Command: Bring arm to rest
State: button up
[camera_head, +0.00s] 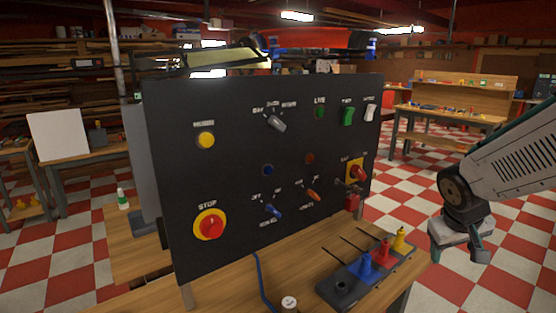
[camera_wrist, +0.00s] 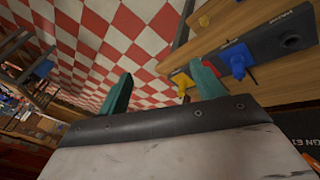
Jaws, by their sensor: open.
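My gripper (camera_head: 462,250) hangs at the right of the head view, beside the bench's right end and apart from the panel and bench items. In the wrist view its two green fingers (camera_wrist: 160,94) stand wide apart with nothing between them. The black control panel (camera_head: 230,130) stands upright on the wooden bench (camera_head: 240,297). It carries a red stop button on a yellow ring (camera_head: 209,225), a yellow button (camera_head: 206,140), knobs and switches. A red padlock (camera_head: 352,202) hangs near the red and yellow rotary switch (camera_head: 355,171).
A white-lidded container (camera_head: 289,303) is at the front edge. Checkered floor (camera_head: 505,285) lies open at right. A second bench (camera_head: 450,115) stands behind.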

jog(key=s+a+r+y, duration=0.1)
jog(key=s+a+r, duration=0.1)
jog(key=s+a, duration=0.2)
jog(key=s+a+r+g+y, duration=0.1)
jog(key=s+a+r, duration=0.1)
jog(key=s, duration=0.8)
jog(key=s+a+r+g+y, duration=0.1)
jog(key=s+a+r, duration=0.2)
jog(key=s+a, duration=0.2)
jog(key=shift+s+a+y, duration=0.35)
jog(key=shift+s+y, duration=0.05)
jog(key=shift+s, duration=1)
dwell(0.7)
